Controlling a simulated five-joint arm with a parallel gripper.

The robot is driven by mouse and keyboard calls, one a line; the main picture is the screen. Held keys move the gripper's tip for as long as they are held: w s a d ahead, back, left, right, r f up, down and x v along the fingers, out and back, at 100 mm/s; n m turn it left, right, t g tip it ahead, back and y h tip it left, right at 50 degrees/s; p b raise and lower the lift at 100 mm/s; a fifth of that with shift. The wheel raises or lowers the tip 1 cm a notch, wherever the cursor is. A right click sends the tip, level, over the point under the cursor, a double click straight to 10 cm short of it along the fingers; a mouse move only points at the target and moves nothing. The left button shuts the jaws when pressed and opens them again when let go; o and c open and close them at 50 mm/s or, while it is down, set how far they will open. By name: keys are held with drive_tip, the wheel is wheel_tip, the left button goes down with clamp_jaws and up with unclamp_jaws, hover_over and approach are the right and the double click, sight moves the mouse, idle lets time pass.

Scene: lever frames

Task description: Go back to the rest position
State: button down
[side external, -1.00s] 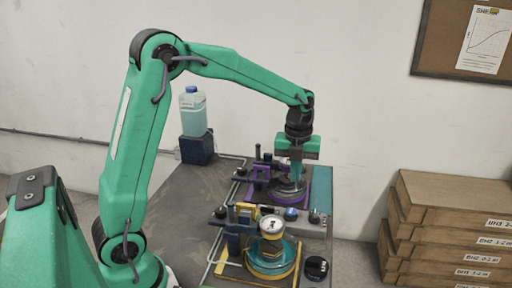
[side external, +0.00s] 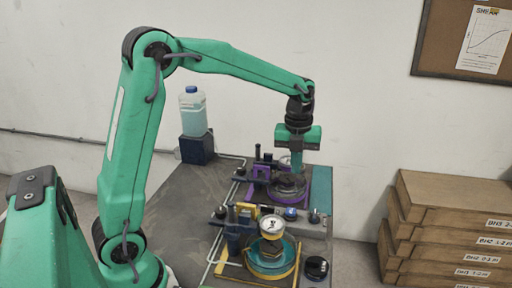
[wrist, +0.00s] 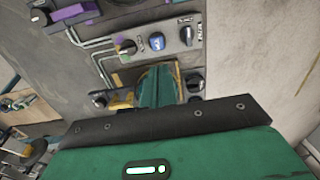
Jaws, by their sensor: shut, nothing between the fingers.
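My gripper (side external: 297,168) points straight down above the far purple-ringed device (side external: 289,188) on the bench. Its teal fingers are together with nothing between them, and their tips overlap the device's rim in the side view, so I cannot tell the exact gap. In the wrist view the shut fingers (wrist: 158,88) show in front of a panel with knobs.
The near device (side external: 271,262) has a yellow ring and a round dial gauge (side external: 271,226). A knob panel (side external: 300,228) runs between the devices. A bottle (side external: 194,117) on a dark block stands at the back left. Stacked boxes (side external: 445,215) are at the right.

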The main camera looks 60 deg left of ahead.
drive_tip(key=s+d+r+n+t, duration=0.1)
drive_tip(key=s+r+n+t, duration=0.1)
drive_tip(key=s+n, duration=0.9)
drive_tip(key=s+d+r+n+t, duration=0.2)
drive_tip(key=s+r+n+t, duration=0.1)
drive_tip(key=s+n, duration=0.8)
drive_tip(key=n, duration=0.4)
drive_tip(key=shift+r+n, duration=0.4)
drive_tip(key=w+a+f+m+g, duration=0.1)
drive_tip(key=w+f+m+g, duration=0.1)
drive_tip(key=w+m, duration=0.9)
drive_tip(key=w+a+f+m+g, duration=0.2)
drive_tip(key=w+m, duration=0.8)
drive_tip(key=m, duration=0.6)
drive_tip(key=shift+w+f+g, duration=0.3)
drive_tip(key=shift+w+g, duration=0.05)
drive_tip(key=shift+g, duration=0.35)
